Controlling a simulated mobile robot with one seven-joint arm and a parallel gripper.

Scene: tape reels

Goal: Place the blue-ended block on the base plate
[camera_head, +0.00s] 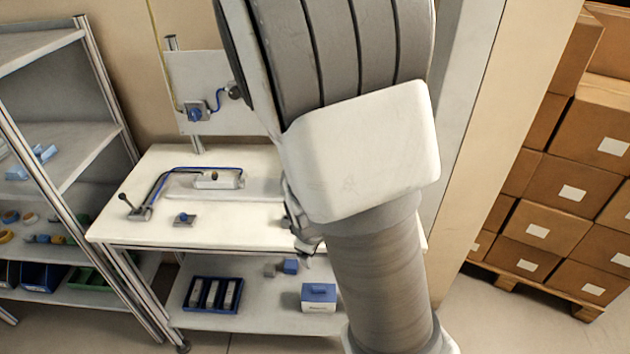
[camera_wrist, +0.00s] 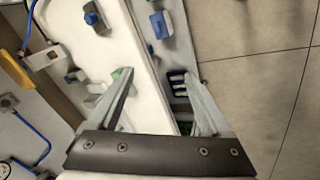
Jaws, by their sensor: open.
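A small block with a blue end (camera_head: 290,266) and a grey end lies on the lower shelf. The table top (camera_head: 120,225) carries a thin pale plate (camera_head: 178,183) that may be the base plate, with a grey bar-shaped fixture (camera_head: 217,180) on it. My gripper (camera_head: 302,238) is partly hidden behind my arm in the head view, at the table's front side. In the wrist view my gripper (camera_wrist: 163,100) is open, with nothing between its fingers, above the table's front edge. I cannot surely pick out the block in the wrist view.
A dark rack (camera_head: 212,294) and a blue-lidded box (camera_head: 319,297) stand on the lower shelf. Shelving stands left, stacked cartons (camera_head: 570,190) right. My arm hides the table's right part.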

